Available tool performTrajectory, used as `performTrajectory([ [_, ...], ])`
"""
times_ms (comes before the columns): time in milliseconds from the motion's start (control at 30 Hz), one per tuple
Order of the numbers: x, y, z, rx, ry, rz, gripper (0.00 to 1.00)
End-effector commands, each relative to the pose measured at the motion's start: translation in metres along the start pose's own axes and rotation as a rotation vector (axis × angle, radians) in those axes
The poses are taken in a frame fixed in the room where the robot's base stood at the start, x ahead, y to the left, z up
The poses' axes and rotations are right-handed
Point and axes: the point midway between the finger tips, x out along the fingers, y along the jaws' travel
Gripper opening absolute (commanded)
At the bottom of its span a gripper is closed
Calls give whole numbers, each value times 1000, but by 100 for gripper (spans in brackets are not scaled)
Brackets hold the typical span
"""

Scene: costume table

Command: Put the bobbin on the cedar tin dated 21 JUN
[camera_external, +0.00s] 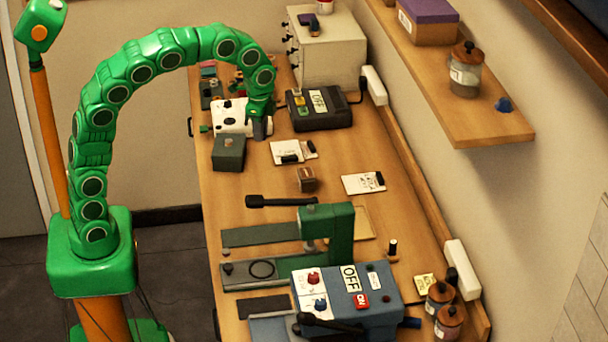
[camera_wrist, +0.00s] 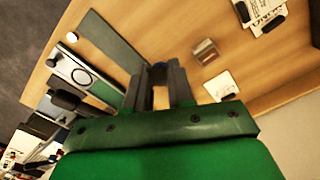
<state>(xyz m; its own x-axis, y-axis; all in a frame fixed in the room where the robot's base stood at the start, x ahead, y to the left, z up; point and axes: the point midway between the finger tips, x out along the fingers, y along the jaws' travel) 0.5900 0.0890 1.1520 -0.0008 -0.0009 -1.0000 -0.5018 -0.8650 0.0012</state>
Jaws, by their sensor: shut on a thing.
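My gripper (camera_external: 260,130) is over the far left part of the bench in the external view. In the wrist view my gripper (camera_wrist: 160,80) is closed on a small dark bluish thing, apparently the bobbin (camera_wrist: 158,70), mostly hidden between the fingers. A small brown box (camera_external: 307,179), possibly a cedar tin, sits mid-bench; it also shows in the wrist view (camera_wrist: 204,52), apart from my gripper. No date can be read on it. A dark green box (camera_external: 228,153) stands just left of and nearer than my gripper.
White cards with black clips (camera_external: 292,153) (camera_external: 363,184) lie on the bench. A black device with an OFF label (camera_external: 318,108) stands right of my gripper, with a drawer cabinet (camera_external: 325,50) behind. A green press (camera_external: 330,235) and blue machine (camera_external: 345,290) fill the near end.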

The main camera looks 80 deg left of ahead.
Motion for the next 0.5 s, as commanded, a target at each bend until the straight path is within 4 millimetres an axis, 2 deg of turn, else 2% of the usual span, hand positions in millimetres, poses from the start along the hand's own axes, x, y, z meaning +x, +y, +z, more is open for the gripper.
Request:
performTrajectory([
  [233,1,-26,15,-5,1,-1,0],
  [500,33,-23,14,-3,-3,1,0],
])
